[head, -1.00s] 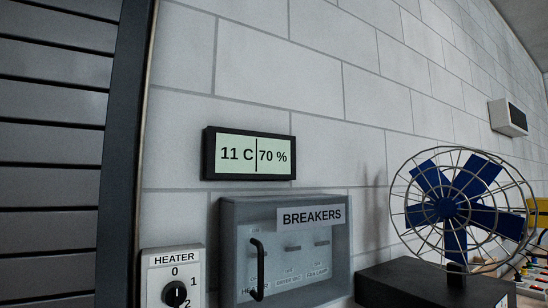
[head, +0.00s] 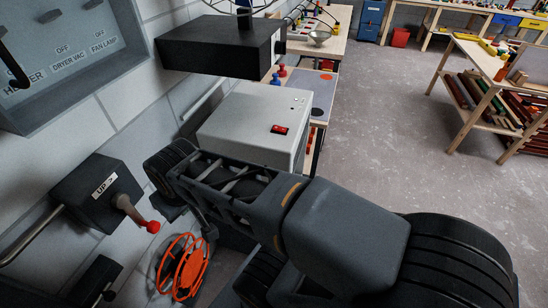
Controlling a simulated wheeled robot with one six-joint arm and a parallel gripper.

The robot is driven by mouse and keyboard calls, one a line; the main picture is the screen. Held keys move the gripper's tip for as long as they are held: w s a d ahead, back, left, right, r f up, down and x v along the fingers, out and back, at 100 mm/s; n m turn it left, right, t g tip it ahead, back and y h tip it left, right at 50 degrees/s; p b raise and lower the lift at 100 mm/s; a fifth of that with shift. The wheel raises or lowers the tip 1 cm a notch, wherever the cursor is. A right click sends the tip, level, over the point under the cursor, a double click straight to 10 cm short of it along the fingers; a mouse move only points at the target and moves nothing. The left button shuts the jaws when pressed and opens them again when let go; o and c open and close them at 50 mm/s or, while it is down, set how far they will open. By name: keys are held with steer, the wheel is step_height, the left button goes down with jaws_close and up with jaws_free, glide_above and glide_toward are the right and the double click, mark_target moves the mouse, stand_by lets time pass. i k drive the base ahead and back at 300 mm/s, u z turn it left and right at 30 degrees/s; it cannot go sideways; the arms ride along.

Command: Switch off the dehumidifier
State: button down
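A pale grey box with a red rocker switch (head: 279,129) on its top stands beside the wall, below a black shelf. It looks like the dehumidifier (head: 240,112), though I can read no label on it. The switch looks bright red; I cannot tell which way it is tipped. Small dark dots show on the top near its right corner. My arm crosses in front of the box and hides its lower front. My gripper's fingers are not in view.
A breaker panel (head: 70,50) and a lever box marked UP (head: 97,193) with a red-tipped handle are on the left wall. An orange cable reel (head: 183,265) is low below. Open floor (head: 390,140) lies right.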

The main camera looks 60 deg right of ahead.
mark_target(276, 128)
steer(key=z, duration=1.55)
